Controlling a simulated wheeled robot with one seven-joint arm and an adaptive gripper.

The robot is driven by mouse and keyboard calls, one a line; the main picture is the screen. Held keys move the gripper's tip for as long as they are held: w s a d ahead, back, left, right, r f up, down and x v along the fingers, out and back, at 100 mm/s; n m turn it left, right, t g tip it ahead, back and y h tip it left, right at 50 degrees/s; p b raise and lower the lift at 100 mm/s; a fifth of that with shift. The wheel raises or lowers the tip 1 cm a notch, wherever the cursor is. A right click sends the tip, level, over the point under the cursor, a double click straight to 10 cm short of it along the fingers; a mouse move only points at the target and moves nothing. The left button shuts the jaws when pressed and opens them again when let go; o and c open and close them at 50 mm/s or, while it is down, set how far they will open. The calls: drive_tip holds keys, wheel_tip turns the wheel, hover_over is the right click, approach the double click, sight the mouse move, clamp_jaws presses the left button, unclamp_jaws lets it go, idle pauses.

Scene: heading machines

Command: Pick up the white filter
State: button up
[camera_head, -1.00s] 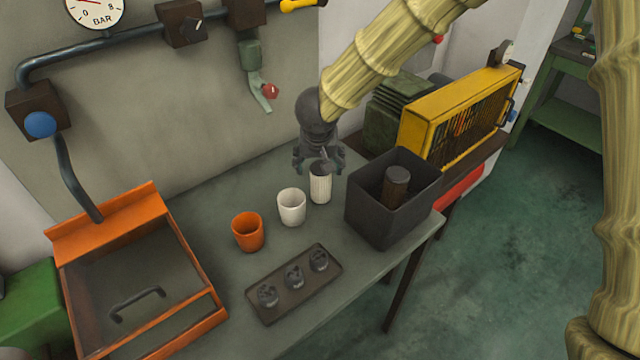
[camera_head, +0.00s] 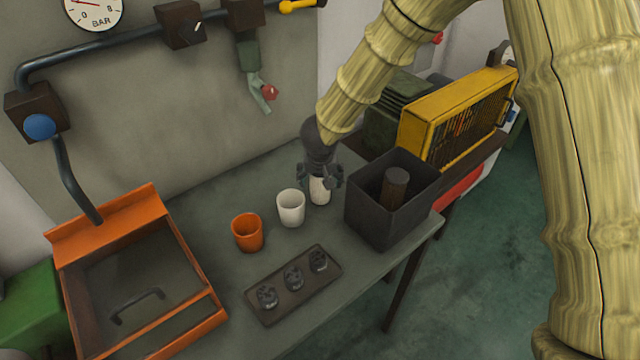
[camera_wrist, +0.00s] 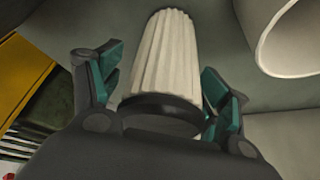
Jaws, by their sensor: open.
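The white filter (camera_head: 320,192) is a ribbed upright cylinder on the grey table, between the white cup and the dark bin. In the wrist view the filter (camera_wrist: 166,58) shows its pleated side and a dark end cap close to my gripper. My gripper (camera_head: 321,184) is over the filter's upper part, pointing down. In the wrist view its two teal-padded fingers (camera_wrist: 167,92) stand on either side of the filter, open, with a gap visible on the left. The filter's top is hidden by my gripper in the head view.
A white cup (camera_head: 291,209) stands just left of the filter, and an orange cup (camera_head: 247,233) beyond it. The dark bin (camera_head: 380,224) holding a brown cylinder (camera_head: 395,187) is close on the right. A tray (camera_head: 269,313) with small dark parts lies in front.

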drive_tip(key=c, duration=1.1)
drive_tip(key=shift+c, duration=0.2)
